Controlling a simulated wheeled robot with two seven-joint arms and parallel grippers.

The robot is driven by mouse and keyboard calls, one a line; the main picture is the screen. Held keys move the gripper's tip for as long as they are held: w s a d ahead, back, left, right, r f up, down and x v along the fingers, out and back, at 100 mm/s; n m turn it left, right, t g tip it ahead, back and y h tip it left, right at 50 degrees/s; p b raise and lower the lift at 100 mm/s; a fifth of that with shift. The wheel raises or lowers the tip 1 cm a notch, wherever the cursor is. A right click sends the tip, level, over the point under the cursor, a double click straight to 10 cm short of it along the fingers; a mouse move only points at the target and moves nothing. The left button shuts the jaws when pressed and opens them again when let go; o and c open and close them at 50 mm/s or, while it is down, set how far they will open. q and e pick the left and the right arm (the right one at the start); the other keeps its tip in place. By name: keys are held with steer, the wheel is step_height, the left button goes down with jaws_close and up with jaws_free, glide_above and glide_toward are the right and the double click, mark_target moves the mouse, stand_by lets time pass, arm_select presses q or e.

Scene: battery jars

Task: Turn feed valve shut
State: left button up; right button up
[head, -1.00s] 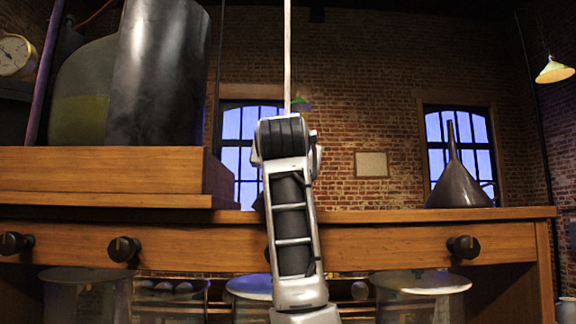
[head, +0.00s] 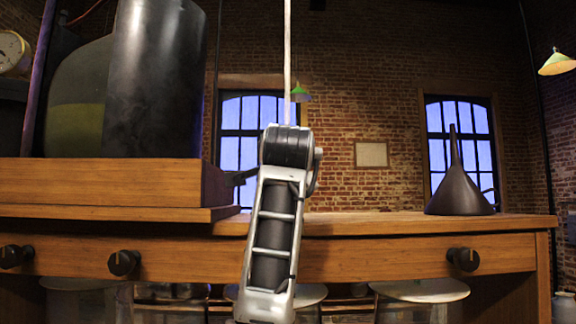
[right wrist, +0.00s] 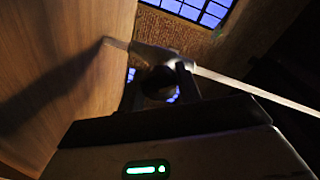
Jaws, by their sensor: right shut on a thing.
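My right arm rises in the middle of the head view and hides its own gripper there. In the right wrist view my right gripper (right wrist: 160,88) is shut on a grey metal piece (right wrist: 165,57), which looks like the feed valve's handle. A thin grey stem (right wrist: 118,44) joins it to a wooden panel (right wrist: 60,60) at the left. In the head view a dark piece (head: 240,177) sticks out from the right side of a wooden plinth (head: 110,185), partly behind my arm. The handle's exact angle is unclear. My left gripper is in neither view.
A dark cylinder (head: 155,80) stands on the plinth. A dark funnel (head: 458,190) stands at the right on the wooden bench (head: 400,225). Dark knobs (head: 463,259) line the bench front. Glass jars stand below.

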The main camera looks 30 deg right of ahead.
steer(key=m+p, duration=0.2)
steer(key=m, duration=0.1)
steer(key=shift+m, duration=0.3)
steer(key=m+p, duration=0.2)
steer(key=m, duration=0.1)
steer(key=shift+f+y, duration=0.2)
steer(key=shift+y, duration=0.2)
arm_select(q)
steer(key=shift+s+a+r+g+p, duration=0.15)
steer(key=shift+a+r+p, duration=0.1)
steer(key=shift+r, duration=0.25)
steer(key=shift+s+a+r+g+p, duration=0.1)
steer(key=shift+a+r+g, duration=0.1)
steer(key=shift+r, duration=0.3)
arm_select(e)
steer(key=shift+m, duration=0.3)
steer(key=shift+f, duration=0.1)
steer(key=o, duration=0.9)
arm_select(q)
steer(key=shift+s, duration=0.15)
arm_select(e)
steer(key=shift+o, duration=0.2)
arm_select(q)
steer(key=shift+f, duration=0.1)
arm_select(e)
steer(key=shift+s, duration=0.1)
